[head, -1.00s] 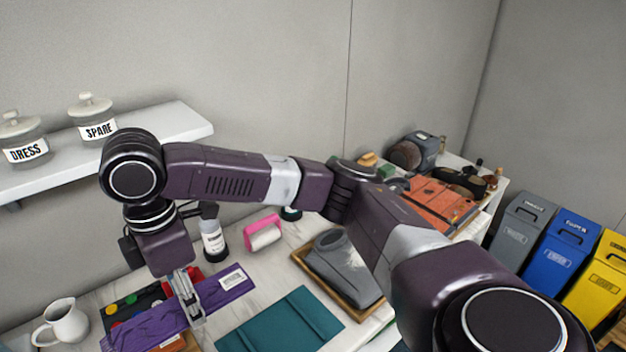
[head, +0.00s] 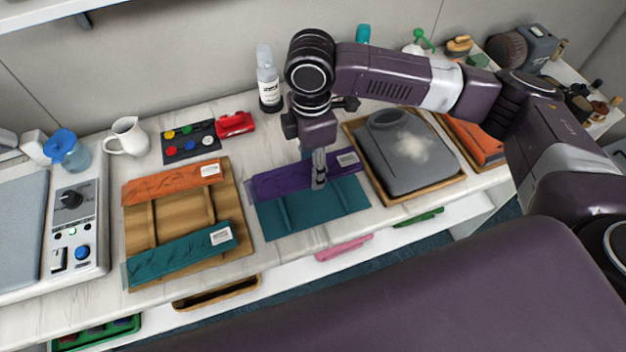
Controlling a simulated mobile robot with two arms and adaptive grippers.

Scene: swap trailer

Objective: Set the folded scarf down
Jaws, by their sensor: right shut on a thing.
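The folded purple scarf (head: 277,182) has a white label at its right end. My right gripper (head: 319,183) points down and is shut on it, right of its middle. The scarf lies across the far part of a flat teal mat (head: 335,204) on the counter; I cannot tell whether it touches the mat or hangs just above it. A wooden tray (head: 180,214) to the left bears a folded orange scarf (head: 165,185) along its far side and a folded teal scarf (head: 175,257) along its near side. My left gripper is out of view.
A grey garment (head: 400,150) lies in a wooden tray right of the mat. A white bottle (head: 268,80), a red thing (head: 235,124), a button pad (head: 190,142) and a white jug (head: 129,136) stand behind. A control panel (head: 74,240) is at left.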

